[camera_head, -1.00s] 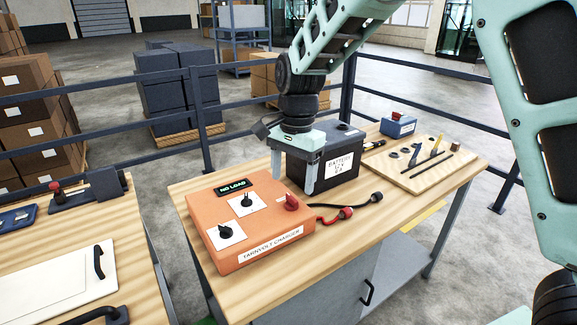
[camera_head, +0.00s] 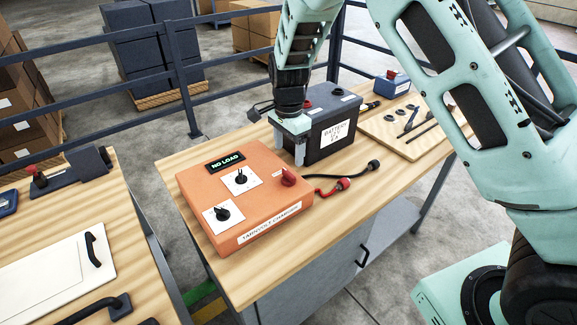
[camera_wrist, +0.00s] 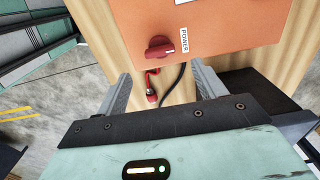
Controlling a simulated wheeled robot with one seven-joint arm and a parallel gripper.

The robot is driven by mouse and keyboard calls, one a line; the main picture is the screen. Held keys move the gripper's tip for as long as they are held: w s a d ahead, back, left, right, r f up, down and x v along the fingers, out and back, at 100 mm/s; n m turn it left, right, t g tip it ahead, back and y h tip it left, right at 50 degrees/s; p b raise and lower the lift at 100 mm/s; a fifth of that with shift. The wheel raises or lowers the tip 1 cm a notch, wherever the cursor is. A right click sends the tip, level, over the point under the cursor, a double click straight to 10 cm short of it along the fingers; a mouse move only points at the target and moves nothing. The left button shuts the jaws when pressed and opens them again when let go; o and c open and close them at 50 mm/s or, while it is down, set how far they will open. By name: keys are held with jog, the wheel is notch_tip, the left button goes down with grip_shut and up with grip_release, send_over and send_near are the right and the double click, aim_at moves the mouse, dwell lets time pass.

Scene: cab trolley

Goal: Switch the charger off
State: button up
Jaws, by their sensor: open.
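The orange charger (camera_head: 262,210) lies on the wooden workbench, its small display reading NO LOAD. A red power knob (camera_head: 288,177) sits near its right edge, and two black knobs sit on white plates (camera_head: 241,180) to the left. In the wrist view the red knob (camera_wrist: 159,47) is beside a POWER label (camera_wrist: 184,41) on the charger (camera_wrist: 225,20). My gripper (camera_head: 289,147) is open and empty, pointing down just behind the charger and in front of the black battery (camera_head: 335,130). In the wrist view its fingers (camera_wrist: 157,95) are spread, apart from the knob.
Red and black clamp leads (camera_head: 343,184) lie on the bench right of the charger. A board with tools (camera_head: 405,128) and a blue box (camera_head: 391,87) are farther right. Another bench (camera_head: 75,245) stands at left. Dark railings run behind.

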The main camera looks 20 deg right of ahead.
aim_at(289, 172)
notch_tip(289, 172, down, 8)
jog(key=shift+r+p, duration=0.2)
jog(key=shift+p, duration=0.55)
jog(key=shift+c, duration=0.3)
jog(key=c, duration=0.9)
